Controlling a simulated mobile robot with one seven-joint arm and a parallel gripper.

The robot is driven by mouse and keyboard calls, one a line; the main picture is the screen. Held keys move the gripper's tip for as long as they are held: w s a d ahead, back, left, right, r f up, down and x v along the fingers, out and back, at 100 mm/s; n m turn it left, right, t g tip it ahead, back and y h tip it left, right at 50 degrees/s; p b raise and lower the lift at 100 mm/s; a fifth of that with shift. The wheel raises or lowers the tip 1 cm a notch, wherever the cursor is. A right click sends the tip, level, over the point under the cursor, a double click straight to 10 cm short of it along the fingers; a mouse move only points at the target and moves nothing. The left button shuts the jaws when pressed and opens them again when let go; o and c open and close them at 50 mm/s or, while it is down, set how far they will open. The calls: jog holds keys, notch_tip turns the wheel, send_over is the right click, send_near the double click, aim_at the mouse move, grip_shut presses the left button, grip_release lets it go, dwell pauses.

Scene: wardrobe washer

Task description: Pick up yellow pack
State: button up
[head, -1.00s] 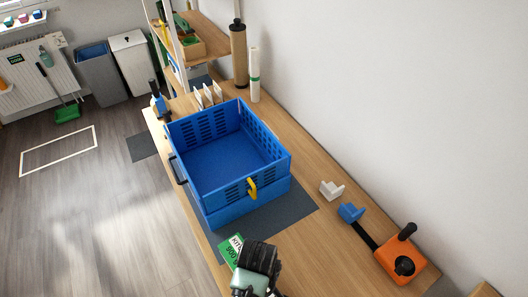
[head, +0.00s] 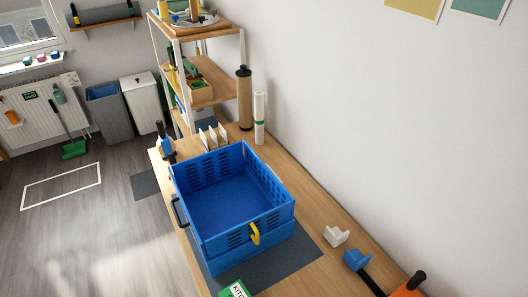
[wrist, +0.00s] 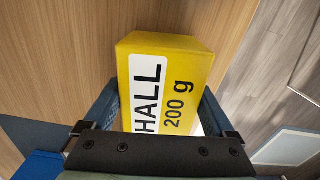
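The yellow pack (wrist: 178,98) shows large in the wrist view, with a white label reading "HALL" and "200 g" on its near face. My gripper (wrist: 161,95) has one blue finger along each side of the pack, and both appear to touch it. The pack's lower end is hidden behind the dark bar of my gripper. In the head view I see neither my gripper nor the yellow pack.
A blue crate (head: 183,188) stands on a dark mat (head: 290,262) on the wooden table (head: 313,233). A green pack (head: 234,289) lies at the bottom edge. White (head: 336,236) and blue (head: 357,260) pieces and an orange device (head: 408,288) sit at right.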

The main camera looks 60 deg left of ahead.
jog(key=c, duration=1)
